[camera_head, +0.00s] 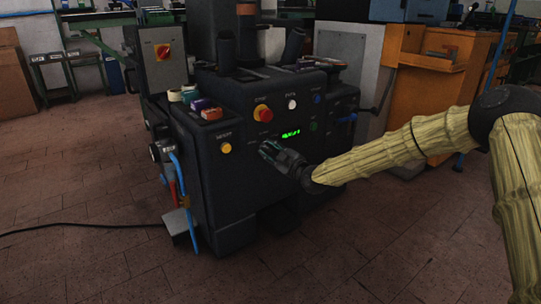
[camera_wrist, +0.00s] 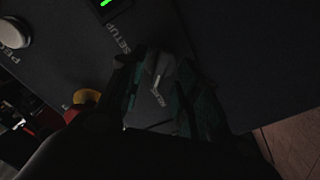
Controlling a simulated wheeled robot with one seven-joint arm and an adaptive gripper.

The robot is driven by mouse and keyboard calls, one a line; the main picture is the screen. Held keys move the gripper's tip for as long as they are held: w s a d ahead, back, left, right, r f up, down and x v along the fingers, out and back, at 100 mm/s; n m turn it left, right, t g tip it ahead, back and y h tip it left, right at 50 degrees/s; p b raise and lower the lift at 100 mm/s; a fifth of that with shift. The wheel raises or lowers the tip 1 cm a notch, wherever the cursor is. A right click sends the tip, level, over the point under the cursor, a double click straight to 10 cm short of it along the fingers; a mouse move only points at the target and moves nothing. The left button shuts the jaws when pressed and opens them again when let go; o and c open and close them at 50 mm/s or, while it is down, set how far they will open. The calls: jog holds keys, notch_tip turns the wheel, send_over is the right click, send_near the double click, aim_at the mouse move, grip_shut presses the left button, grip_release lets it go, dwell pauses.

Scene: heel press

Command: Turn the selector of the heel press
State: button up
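The heel press (camera_head: 240,185) is a dark machine standing in the middle of the head view. My gripper (camera_head: 276,150) is at its front panel, just below the green display (camera_head: 291,133), and hides the selector there. In the wrist view the selector (camera_wrist: 157,68) is a small grey knob with a light pointer line. It sits between the two dark green fingers of my gripper (camera_wrist: 160,78), which are spread apart on either side of it. Contact is too dark to judge. A "SETUP" label is printed on the panel nearby.
A red emergency stop on a yellow base (camera_head: 263,113), a white button (camera_head: 292,104) and a yellow button (camera_head: 226,148) are on the same panel. Small boxes (camera_head: 205,106) lie on the press top. A black cable (camera_head: 80,225) crosses the tiled floor.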

jog(key=shift+w+a, duration=0.15)
grip_shut()
